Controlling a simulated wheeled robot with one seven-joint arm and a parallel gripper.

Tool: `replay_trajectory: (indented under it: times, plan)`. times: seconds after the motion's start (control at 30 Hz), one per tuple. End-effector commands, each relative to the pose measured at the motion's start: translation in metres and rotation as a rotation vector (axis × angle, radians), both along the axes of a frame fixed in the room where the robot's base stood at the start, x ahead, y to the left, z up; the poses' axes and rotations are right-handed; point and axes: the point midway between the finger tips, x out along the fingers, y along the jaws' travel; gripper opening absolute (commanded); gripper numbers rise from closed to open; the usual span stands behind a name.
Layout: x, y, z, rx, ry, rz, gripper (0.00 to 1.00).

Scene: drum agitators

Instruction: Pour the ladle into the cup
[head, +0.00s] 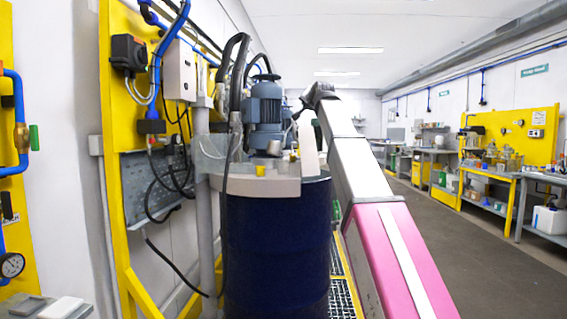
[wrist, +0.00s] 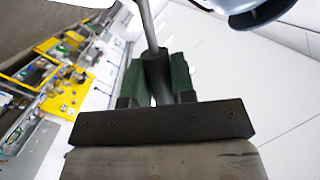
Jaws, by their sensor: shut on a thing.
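My gripper (wrist: 158,75) is shut on the dark grip of the ladle (wrist: 149,25), between green finger pads. The thin grey handle runs up out of the wrist view, so the bowl is not in that view. In the head view a small grey bowl-like shape (head: 274,148), probably the ladle's bowl, shows above the drum lid in front of the motor. A small yellow cup-like piece (head: 260,170) sits on the pale lid, just below and left of that shape. I cannot see inside either one. My gripper is mostly hidden behind my arm in the head view.
The dark blue drum (head: 278,250) carries a pale lid (head: 255,186) and a blue-grey motor (head: 264,105). Hoses and a yellow wall panel (head: 118,70) stand close on the left. Workbenches (head: 487,177) line the right wall, with open floor before them.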

Motion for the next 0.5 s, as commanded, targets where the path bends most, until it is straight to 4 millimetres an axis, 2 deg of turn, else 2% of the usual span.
replay_trajectory:
  times: [0.5]
  plan:
    - [0.004,-0.0047,-0.0041,0.026,0.019,0.0,0.0]
